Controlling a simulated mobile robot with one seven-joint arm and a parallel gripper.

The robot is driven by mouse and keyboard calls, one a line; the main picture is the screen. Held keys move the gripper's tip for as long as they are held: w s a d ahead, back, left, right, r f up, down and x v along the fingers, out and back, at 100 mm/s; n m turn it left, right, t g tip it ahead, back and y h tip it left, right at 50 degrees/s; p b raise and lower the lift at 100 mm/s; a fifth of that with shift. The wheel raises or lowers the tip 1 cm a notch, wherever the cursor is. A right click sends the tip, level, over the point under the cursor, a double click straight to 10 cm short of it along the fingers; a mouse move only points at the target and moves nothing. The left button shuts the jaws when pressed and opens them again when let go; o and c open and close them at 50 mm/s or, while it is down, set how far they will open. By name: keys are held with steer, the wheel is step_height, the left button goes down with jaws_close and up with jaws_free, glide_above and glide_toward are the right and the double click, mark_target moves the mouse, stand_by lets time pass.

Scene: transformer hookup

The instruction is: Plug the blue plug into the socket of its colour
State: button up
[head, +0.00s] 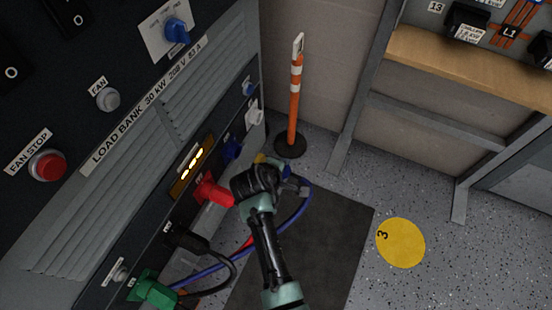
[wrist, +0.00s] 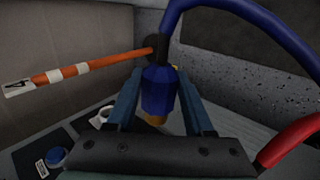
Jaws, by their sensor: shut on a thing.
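My gripper (wrist: 158,105) is shut on the blue plug (wrist: 158,90), which sits between its two fingers with its brass tip pointing away from the cable end. In the head view my gripper (head: 272,168) holds it just off the panel, right of the blue socket (head: 232,150). The plug is mostly hidden there by my wrist. A gap seems to show between brass tip and socket. The blue cable (head: 303,205) loops down from the plug. In the wrist view the blue socket is hidden behind the gripper.
Red (head: 212,192), black (head: 185,238) and green (head: 152,290) plugs sit in the load bank panel left of the blue socket. A white socket (head: 254,115) lies beyond it. An orange post (head: 295,100) stands on the floor behind. A wooden bench (head: 470,70) is at right.

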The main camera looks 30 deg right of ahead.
mark_target(262, 162)
steer(key=shift+w+d, duration=0.1)
steer(key=shift+r+p, duration=0.1)
steer(key=shift+p, duration=0.3)
steer(key=shift+w+a+b, duration=0.4)
steer(key=shift+w+a, duration=0.4)
steer(key=shift+w, duration=0.2)
steer(key=shift+w+a+b, duration=0.45)
steer(key=shift+w+a, duration=0.5)
steer(key=shift+w, duration=0.2)
steer(key=shift+w+a, duration=0.1)
steer(key=shift+w+a+b, duration=0.55)
steer(key=shift+w+a, duration=0.5)
steer(key=shift+w, duration=0.3)
steer(key=o, duration=1.6)
steer(key=shift+c, duration=0.2)
